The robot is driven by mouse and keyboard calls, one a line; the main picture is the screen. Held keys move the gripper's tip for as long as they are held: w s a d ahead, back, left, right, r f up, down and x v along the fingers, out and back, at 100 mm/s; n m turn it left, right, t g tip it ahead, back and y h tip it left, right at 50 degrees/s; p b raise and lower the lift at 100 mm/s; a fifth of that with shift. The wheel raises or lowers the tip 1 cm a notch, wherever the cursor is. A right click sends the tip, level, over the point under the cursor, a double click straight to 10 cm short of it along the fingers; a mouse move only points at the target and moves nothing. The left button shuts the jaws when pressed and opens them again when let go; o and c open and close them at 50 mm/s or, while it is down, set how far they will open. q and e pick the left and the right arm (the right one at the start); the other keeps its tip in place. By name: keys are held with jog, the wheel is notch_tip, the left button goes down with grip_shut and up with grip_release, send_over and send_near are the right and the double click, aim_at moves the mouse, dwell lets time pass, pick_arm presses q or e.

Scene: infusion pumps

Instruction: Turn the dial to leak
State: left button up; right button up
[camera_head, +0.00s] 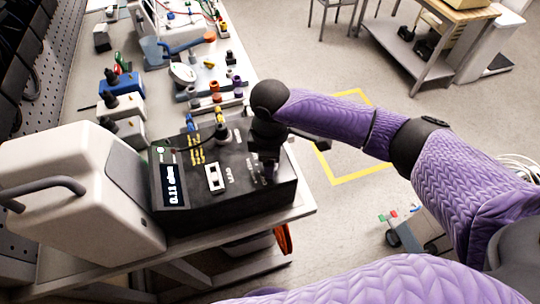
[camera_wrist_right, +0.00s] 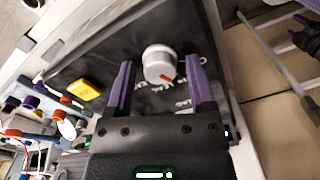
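The black tester (camera_head: 225,190) sits on the bench with a lit display (camera_head: 171,185) reading about 0.11 ohm and a white rocker switch (camera_head: 213,177). In the right wrist view its dial (camera_wrist_right: 160,64) is a pale round knob with an orange-red pointer mark toward the lower right of the knob. Lettering around it is only partly readable. My right gripper (camera_wrist_right: 160,75) is open, with one purple finger on each side of the dial and visible gaps to it. In the head view my right gripper (camera_head: 268,168) covers the dial. My left gripper is not in view.
A white device (camera_head: 70,185) with a grey handle stands left of the tester. A yellow connector (camera_head: 219,120) is at the tester's back edge. Several small coloured connectors and parts crowd the bench behind. The bench edge (camera_head: 303,208) lies close to the tester's right side.

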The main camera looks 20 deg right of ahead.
grip_shut()
jog(key=shift+r+p, duration=0.15)
jog(key=shift+p, duration=0.45)
jog(key=m+p, duration=0.4)
jog(key=p, duration=0.2)
jog(key=shift+r+m, duration=0.1)
jog(key=shift+m, duration=0.3)
jog(key=shift+m+p, duration=0.85)
jog(key=shift+m, duration=0.25)
jog(key=shift+m+p, duration=0.6)
jog(key=shift+m, duration=0.2)
jog(key=shift+f, duration=0.2)
